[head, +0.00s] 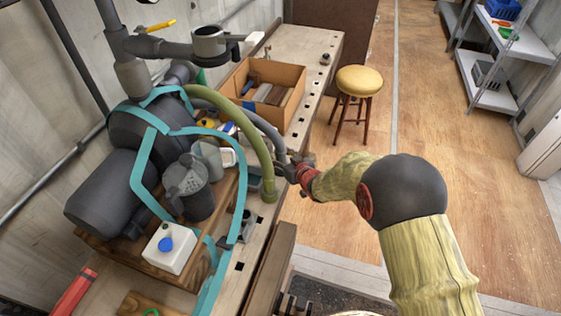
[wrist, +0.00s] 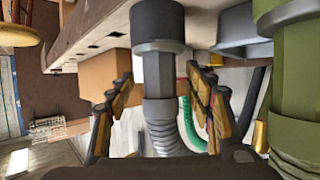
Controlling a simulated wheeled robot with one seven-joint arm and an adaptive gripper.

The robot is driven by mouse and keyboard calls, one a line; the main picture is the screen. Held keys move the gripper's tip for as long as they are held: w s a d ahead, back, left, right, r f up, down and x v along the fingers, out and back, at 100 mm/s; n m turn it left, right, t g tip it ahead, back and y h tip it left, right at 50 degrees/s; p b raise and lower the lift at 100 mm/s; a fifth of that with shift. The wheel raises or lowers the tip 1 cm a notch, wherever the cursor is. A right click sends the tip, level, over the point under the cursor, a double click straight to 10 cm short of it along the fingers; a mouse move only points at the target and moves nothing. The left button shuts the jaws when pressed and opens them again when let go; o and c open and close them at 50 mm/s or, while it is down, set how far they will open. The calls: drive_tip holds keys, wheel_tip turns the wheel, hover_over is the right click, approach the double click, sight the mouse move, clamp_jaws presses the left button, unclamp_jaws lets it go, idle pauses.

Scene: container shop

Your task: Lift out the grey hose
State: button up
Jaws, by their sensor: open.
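The grey hose (head: 268,130) arches from the dark pump (head: 140,137) toward the bench's right edge, behind the olive-green hose (head: 248,130). My gripper (head: 292,166) is at its hanging end, beside the bench edge. In the wrist view the grey hose (wrist: 161,115) shows a dark end collar, a smooth grey section and a ribbed section. My gripper (wrist: 159,76) is open, with one finger on each side of the hose. Gaps show between the fingers and the hose. The olive-green hose (wrist: 294,90) stands just beyond the right finger.
Teal straps (head: 152,150) cross the pump and hang over the bench. A wooden box (head: 268,92) with items stands behind the hoses.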

drive_tip(key=c, duration=0.4)
clamp_jaws()
idle(0.4)
